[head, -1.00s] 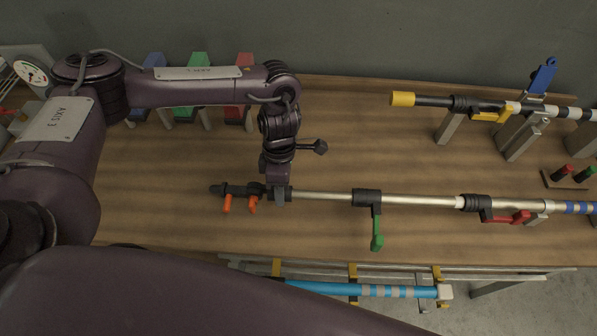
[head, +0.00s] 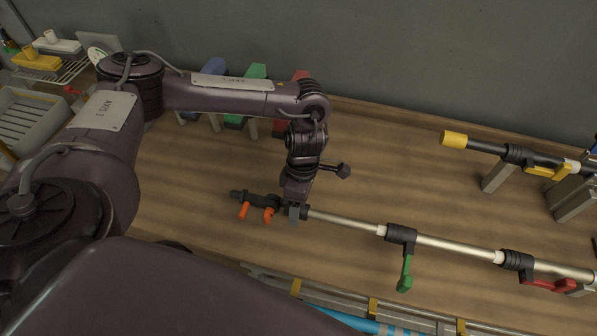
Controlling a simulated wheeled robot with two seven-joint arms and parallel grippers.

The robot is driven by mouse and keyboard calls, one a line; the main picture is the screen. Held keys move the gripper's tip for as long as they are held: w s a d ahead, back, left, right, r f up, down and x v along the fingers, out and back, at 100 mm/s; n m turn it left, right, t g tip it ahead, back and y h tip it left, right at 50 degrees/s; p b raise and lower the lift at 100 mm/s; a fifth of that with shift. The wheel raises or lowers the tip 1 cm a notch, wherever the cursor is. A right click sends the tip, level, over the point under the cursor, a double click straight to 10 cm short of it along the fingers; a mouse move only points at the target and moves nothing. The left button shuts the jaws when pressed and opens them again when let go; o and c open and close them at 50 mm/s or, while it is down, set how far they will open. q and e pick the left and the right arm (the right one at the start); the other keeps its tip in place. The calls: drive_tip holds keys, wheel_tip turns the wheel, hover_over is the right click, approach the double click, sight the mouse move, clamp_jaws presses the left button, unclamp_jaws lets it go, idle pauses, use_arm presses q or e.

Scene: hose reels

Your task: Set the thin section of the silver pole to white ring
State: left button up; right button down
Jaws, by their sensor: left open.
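The silver pole (head: 450,243) lies across the wooden table, running from centre left down to the right edge. Its thin section (head: 340,219) shows between a black end piece (head: 262,201) with orange prongs and a black clamp with a green lever (head: 404,274). A white ring (head: 382,230) shows at the left side of that clamp. Another white band (head: 498,256) sits by the clamp with the red lever (head: 548,285). My left gripper (head: 294,213) is open, with its fingers at the pole just right of the black end piece. My right gripper is not in view.
A yellow-tipped black pole (head: 480,146) rests on grey supports at the right. Blue, green (head: 252,80) and red blocks stand behind my left arm. A light blue pole (head: 345,319) lies below the table's front edge. The table's middle back is clear.

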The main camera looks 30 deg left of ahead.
use_arm(q)
drive_tip(key=v, duration=0.7)
drive_tip(key=shift+r, duration=0.4)
idle(0.3)
